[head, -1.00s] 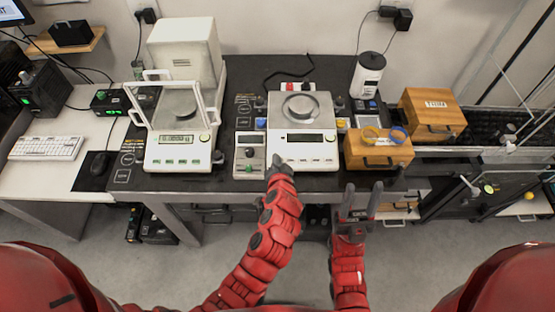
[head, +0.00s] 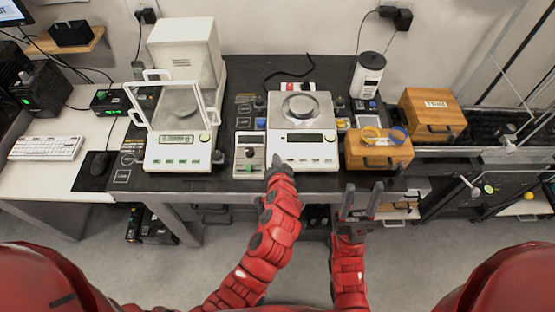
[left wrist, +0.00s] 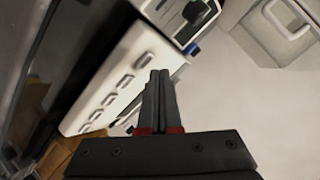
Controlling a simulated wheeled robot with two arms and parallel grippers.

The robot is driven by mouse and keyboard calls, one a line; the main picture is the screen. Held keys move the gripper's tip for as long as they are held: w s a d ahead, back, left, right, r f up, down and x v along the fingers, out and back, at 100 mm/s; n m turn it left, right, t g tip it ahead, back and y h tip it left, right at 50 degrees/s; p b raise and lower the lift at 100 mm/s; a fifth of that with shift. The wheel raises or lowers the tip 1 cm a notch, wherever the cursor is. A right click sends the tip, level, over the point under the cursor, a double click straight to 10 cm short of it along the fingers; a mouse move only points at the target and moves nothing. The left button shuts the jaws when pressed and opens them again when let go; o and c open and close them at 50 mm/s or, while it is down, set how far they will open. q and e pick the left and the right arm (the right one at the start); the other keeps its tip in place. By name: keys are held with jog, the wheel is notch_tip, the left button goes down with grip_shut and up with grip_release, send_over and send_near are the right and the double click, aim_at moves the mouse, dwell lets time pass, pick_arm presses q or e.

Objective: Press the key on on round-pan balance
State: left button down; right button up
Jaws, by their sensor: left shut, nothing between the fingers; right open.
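The round-pan balance (head: 315,152) stands in the middle of the table with its round metal pan (head: 301,106) on top. Its display (head: 304,138) is dark. A row of several keys runs along its front panel, which also shows in the left wrist view (left wrist: 99,92). My left gripper (head: 276,160) is shut and empty at the panel's front left corner. In the left wrist view its fingertips (left wrist: 159,73) overlap the panel's edge beside an end key; I cannot tell whether they touch. My right gripper (head: 362,190) is open and empty at the table's front edge.
A small control box (head: 249,154) with knobs stands close to the left of the balance. A second balance with a glass shield (head: 180,157) is further left, its display lit. A wooden box (head: 378,154) with tape rolls stands to the right.

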pick_arm(q)
jog(key=shift+w+f+b, duration=0.15)
jog(key=shift+f+b, duration=0.25)
jog(key=shift+b, duration=0.1)
jog(key=shift+w+f+b, duration=0.1)
jog(key=shift+f+b, duration=0.25)
jog(key=shift+b, duration=0.1)
dwell(0.6)
jog(key=shift+r, duration=0.1)
jog(key=shift+s+r+p, duration=0.25)
jog(key=shift+r+p, duration=0.15)
jog(key=shift+r, duration=0.25)
jog(key=shift+r, duration=0.1)
jog(key=r+p, duration=0.1)
jog(key=s+r, duration=0.1)
jog(key=r, duration=0.1)
jog(key=r+p, duration=0.1)
jog(key=shift+s+r+p, duration=0.25)
jog(key=shift+r+p, duration=0.05)
dwell(0.9)
